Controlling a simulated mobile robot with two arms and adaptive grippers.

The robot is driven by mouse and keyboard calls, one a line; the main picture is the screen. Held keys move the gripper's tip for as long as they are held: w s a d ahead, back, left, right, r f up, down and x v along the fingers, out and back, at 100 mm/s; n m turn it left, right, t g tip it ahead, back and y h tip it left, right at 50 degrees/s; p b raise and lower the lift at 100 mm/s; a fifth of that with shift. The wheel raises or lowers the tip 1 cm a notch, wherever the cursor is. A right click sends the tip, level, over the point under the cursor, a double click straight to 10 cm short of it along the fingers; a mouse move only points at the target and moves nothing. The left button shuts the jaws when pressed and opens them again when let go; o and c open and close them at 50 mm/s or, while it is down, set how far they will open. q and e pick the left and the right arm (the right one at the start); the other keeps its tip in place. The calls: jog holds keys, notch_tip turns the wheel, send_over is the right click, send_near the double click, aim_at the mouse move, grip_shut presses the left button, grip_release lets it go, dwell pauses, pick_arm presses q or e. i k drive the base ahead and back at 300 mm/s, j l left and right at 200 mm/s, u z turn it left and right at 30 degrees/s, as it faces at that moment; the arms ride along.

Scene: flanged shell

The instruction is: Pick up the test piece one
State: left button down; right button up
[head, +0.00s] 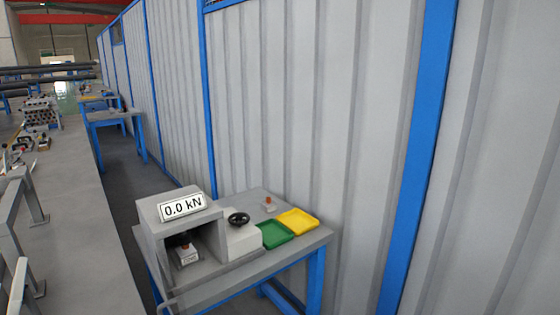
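A small piece with a red-orange top and pale base (268,204) stands on the grey bench top, behind the trays. It may be test piece one, but no label on it can be read. Another small pale block with a dark label (186,255) sits inside the opening of the grey testing machine (150,215). The machine's display (183,207) reads 0.0 kN. Neither of my grippers is in view.
The machine stands on a blue-legged bench (316,239) with a white block, a black handwheel (238,219), a green tray (274,235) and a yellow tray (297,221). A corrugated wall (285,95) rises behind. A long grey worktop (70,230) lies left; a narrow aisle separates them.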

aim_at(187, 254)
jog(key=u, duration=0.8)
